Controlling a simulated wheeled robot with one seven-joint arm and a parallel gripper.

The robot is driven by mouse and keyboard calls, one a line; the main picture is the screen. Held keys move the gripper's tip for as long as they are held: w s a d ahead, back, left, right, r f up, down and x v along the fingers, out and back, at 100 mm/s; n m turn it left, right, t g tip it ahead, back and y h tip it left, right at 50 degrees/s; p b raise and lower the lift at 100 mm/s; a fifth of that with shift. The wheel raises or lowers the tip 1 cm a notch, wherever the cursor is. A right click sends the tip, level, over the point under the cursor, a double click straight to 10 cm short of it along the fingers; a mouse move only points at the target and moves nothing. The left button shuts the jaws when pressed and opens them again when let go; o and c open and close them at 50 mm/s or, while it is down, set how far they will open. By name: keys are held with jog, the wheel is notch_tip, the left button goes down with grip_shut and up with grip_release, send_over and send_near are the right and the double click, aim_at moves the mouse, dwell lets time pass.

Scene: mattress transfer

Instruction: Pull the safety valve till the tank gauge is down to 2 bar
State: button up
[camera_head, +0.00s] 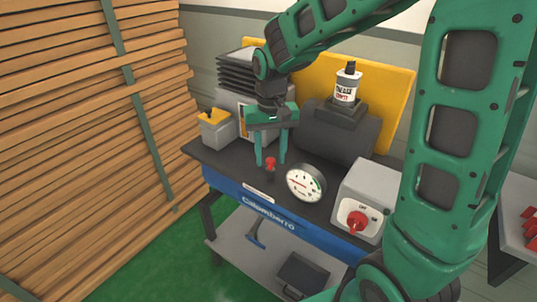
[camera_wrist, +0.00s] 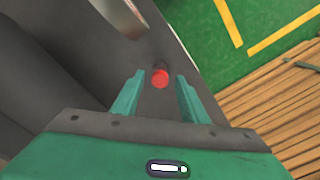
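The safety valve (camera_head: 270,163) has a small red knob on a dark stem and stands at the bench's front edge. It also shows in the wrist view as a red knob (camera_wrist: 160,77) just beyond my fingertips, roughly centred between them. My gripper (camera_head: 269,161) is open, pointing down, with a finger on either side of the knob's line. I cannot tell whether the fingers touch it. The round white tank gauge (camera_head: 306,183) is just right of the valve; its needle reading is too small to tell. The dark tank (camera_head: 340,132) lies behind the gauge.
A grey switch box (camera_head: 365,200) with a red knob stands right of the gauge. An oil can (camera_head: 346,84) sits on top of the tank. A grey bin (camera_head: 217,130) is at the bench's left end. Stacked planks (camera_head: 80,130) fill the left side.

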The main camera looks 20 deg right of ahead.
aim_at(270, 160)
grip_shut()
jog(key=shift+r, duration=0.8)
grip_release()
jog(key=shift+r, duration=0.1)
notch_tip(270, 160, up, 10)
jog(key=shift+r, duration=0.25)
